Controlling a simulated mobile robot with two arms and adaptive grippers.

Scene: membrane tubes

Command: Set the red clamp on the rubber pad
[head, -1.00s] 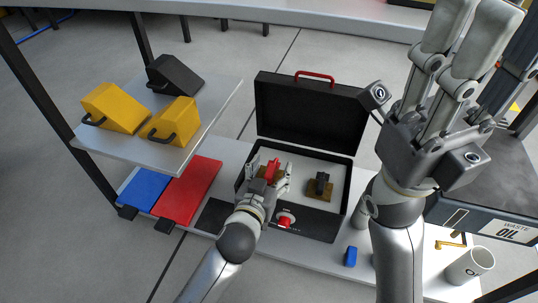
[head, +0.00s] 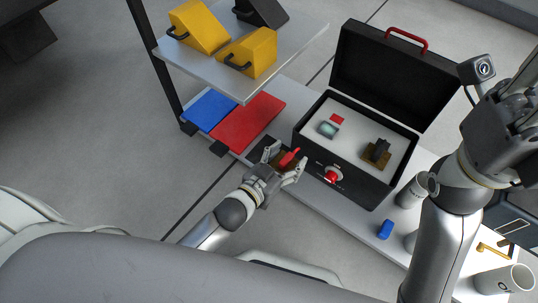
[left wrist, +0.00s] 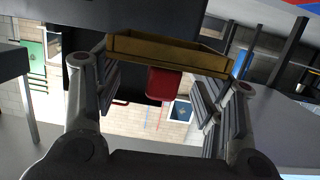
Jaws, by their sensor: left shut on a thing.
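The red clamp (head: 289,158) is held in my left gripper (head: 281,168), left of the open black case. In the left wrist view the clamp's red part (left wrist: 164,84) and its yellow-brown base (left wrist: 165,50) sit between the two fingers of the left gripper (left wrist: 165,90). The black rubber pad (head: 258,147) lies on the bench beside the red mat, partly hidden by the gripper and clamp. I cannot tell whether the clamp touches it. My right gripper (head: 505,130) is at the right edge, its fingers mostly cut off.
The open case (head: 352,170) holds a black clamp (head: 379,151) on a brown base, a small screen and a red square. A red mat (head: 250,122) and blue mat (head: 208,108) lie left, below a shelf (head: 200,60) with wedge-shaped blocks. A blue object (head: 385,229) stands right.

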